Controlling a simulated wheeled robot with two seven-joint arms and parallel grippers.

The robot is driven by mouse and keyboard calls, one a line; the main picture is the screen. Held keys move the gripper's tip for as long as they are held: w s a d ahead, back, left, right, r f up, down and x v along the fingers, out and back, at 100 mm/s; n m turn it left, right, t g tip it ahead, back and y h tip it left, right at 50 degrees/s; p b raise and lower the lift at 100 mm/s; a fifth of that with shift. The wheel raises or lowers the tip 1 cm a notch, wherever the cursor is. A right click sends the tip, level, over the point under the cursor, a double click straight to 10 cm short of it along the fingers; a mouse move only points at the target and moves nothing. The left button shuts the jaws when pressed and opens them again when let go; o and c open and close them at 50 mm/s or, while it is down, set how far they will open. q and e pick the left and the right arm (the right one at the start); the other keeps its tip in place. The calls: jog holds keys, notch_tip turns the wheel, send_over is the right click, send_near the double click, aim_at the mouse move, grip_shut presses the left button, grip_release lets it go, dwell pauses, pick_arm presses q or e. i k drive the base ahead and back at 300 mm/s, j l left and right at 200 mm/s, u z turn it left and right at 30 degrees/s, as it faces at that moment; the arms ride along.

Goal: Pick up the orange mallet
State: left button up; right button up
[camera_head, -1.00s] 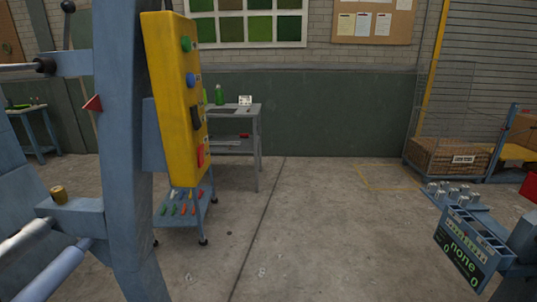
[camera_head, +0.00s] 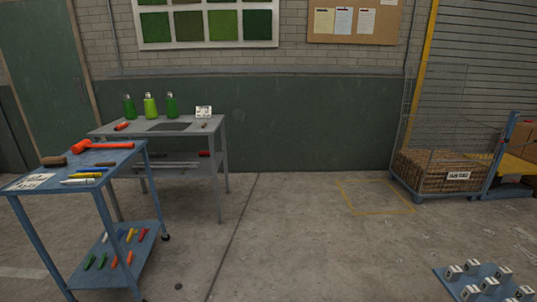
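The orange mallet (camera_head: 103,146) lies on the top of a blue cart (camera_head: 123,156) at the left. Its head is toward the left and its handle runs to the right, near the cart's far edge. Neither of my grippers shows in the head view, so I cannot see whether they are open or shut.
The cart top also holds a brown brush-like block (camera_head: 54,161), several markers (camera_head: 88,175) and a white card (camera_head: 31,181). A grey table (camera_head: 217,127) with green bottles (camera_head: 150,106) stands behind. A wire cage (camera_head: 437,165) is at the right. The middle floor is clear.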

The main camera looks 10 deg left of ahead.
aim_at(86, 143)
jog(key=i+j+u, duration=0.3)
jog(key=i, duration=0.35)
jog(key=i+u, duration=0.35)
jog(key=i, duration=0.35)
jog(key=i+u, duration=0.3)
jog(key=i, duration=0.4)
jog(key=i+l+u, duration=0.35)
jog(key=i, duration=0.3)
jog(key=j, duration=0.1)
